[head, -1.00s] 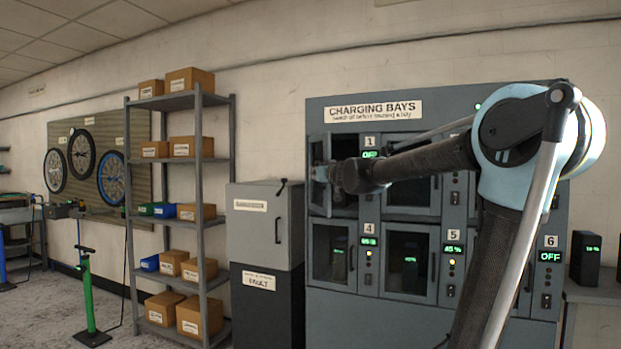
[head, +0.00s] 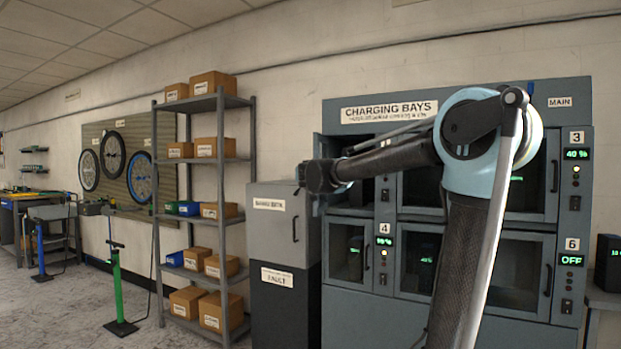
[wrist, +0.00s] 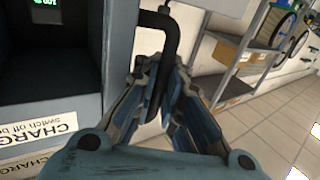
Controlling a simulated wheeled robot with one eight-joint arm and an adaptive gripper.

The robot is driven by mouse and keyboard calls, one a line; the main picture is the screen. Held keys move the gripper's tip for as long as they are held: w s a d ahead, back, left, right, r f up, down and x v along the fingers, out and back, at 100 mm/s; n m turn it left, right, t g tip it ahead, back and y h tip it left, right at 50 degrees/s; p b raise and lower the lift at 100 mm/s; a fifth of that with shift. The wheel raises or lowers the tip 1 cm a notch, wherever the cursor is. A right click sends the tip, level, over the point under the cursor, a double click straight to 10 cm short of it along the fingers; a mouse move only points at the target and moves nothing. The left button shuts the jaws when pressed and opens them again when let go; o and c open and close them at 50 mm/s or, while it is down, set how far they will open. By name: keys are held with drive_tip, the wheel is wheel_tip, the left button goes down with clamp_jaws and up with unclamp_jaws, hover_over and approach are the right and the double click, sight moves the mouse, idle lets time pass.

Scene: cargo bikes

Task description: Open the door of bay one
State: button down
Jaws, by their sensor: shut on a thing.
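The charging cabinet (head: 455,107) stands at the right in the head view, labelled CHARGING BAYS. Bay one is its top left bay, largely hidden behind my arm. Its grey door (wrist: 117,55) fills the upper middle of the wrist view, with a dark bay interior (wrist: 40,90) showing to its left, so the door stands open. My gripper (wrist: 158,85) is shut around the black upright door handle (wrist: 171,48). In the head view my gripper is mostly hidden by my wrist at the cabinet's left edge. How far the door is swung is hard to tell there.
A grey cabinet (head: 279,228) marked FAULT stands directly left of the bays, close to my gripper. A shelf rack (head: 204,103) with boxes is farther left. A green floor pump (head: 115,285) stands on the floor.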

drive_tip(key=shift+w+a+r, duration=0.1)
drive_tip(key=shift+w+a, duration=0.15)
drive_tip(key=shift+a, duration=0.5)
drive_tip(key=shift+w+a+r, duration=0.1)
drive_tip(key=shift+w+a, duration=0.1)
drive_tip(key=shift+a, duration=0.55)
drive_tip(key=c, duration=2)
unclamp_jaws()
drive_tip(key=shift+a+r, duration=0.1)
drive_tip(key=shift+w, duration=0.1)
drive_tip(key=s+d, duration=0.2)
drive_tip(key=s, duration=1)
drive_tip(key=shift+s+d+f, duration=0.15)
drive_tip(key=shift+d+f, duration=0.05)
drive_tip(key=shift+f, duration=0.15)
